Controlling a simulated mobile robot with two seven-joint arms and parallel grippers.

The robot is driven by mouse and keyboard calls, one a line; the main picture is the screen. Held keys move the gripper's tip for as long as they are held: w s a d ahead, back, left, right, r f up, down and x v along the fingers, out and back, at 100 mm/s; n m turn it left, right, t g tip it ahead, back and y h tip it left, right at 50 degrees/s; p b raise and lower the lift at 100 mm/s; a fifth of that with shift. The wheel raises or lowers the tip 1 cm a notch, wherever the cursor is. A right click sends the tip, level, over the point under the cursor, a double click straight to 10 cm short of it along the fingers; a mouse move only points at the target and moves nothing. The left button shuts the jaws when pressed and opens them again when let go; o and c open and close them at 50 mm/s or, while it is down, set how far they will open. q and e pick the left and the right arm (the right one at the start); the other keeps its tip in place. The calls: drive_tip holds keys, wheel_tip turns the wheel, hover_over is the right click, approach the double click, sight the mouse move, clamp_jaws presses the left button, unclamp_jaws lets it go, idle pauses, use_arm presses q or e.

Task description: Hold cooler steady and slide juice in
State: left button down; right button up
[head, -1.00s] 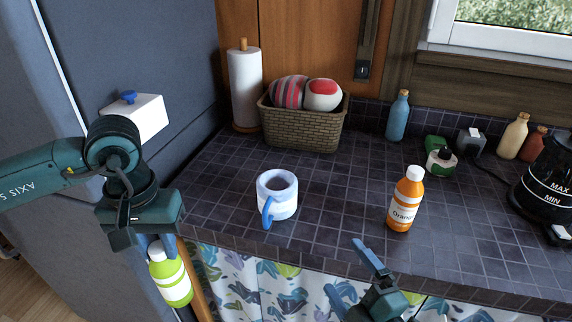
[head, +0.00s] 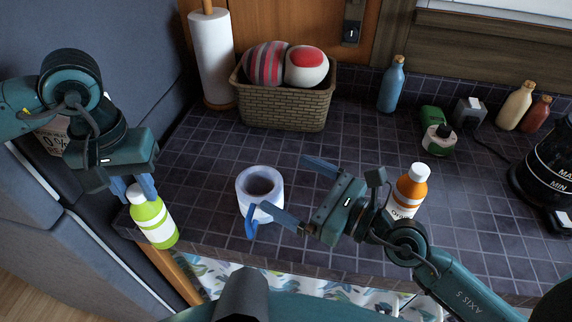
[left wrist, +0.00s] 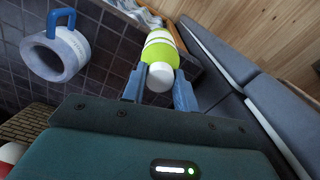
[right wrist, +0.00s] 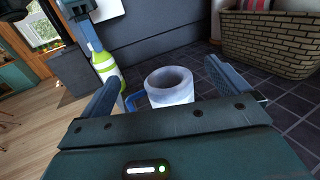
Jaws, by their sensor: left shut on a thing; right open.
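The cooler (head: 260,172) is a white-and-blue, mug-shaped holder with a blue handle. It stands upright on the tiled counter, its open mouth up, and looks empty. My left gripper (head: 139,188) is shut on a lime-green bottle (head: 158,232) with a white cap, gripping near the cap. The bottle is at the counter's front-left corner, left of the cooler and apart from it; the left wrist view also shows the bottle (left wrist: 160,48). My right gripper (head: 283,182) is open, just right of the cooler. In the right wrist view, the cooler (right wrist: 170,92) lies ahead between the fingers.
An orange bottle (head: 408,192) labelled "Orange" stands right of the cooler, partly behind my right arm. A wicker basket (head: 284,108) and a paper towel roll (head: 211,60) stand behind. A blue bottle (head: 391,84) and dark kettle (head: 545,165) are farther right.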

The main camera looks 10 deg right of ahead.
sight(279, 204)
use_arm(q)
drive_tip(key=shift+w+f, duration=0.1)
drive_tip(key=shift+f, duration=0.15)
drive_tip(key=w+d+r+n, duration=0.35)
drive_tip(key=r+n, duration=0.25)
drive_tip(key=n, duration=0.2)
drive_tip(key=w+d+r+n, duration=0.3)
drive_tip(key=d+r+n, duration=0.2)
drive_tip(key=r+n, duration=0.15)
use_arm(e)
drive_tip(key=f, duration=0.4)
drive_tip(key=shift+w, duration=0.2)
wheel_tip(279, 204, down, 2)
wheel_tip(279, 204, down, 2)
drive_tip(key=shift+f, duration=0.2)
drive_tip(key=x, duration=0.7)
drive_tip(key=shift+w+a+r, duration=0.15)
drive_tip(key=shift+a, duration=0.05)
use_arm(q)
drive_tip(key=d+r+n, duration=0.5)
drive_tip(key=r+n, duration=0.4)
drive_tip(key=s+d+r+n, duration=0.1)
drive_tip(key=d+r+n, duration=0.5)
drive_tip(key=r+n, duration=0.2)
drive_tip(key=shift+r+n, duration=0.4)
drive_tip(key=shift+n, duration=0.35)
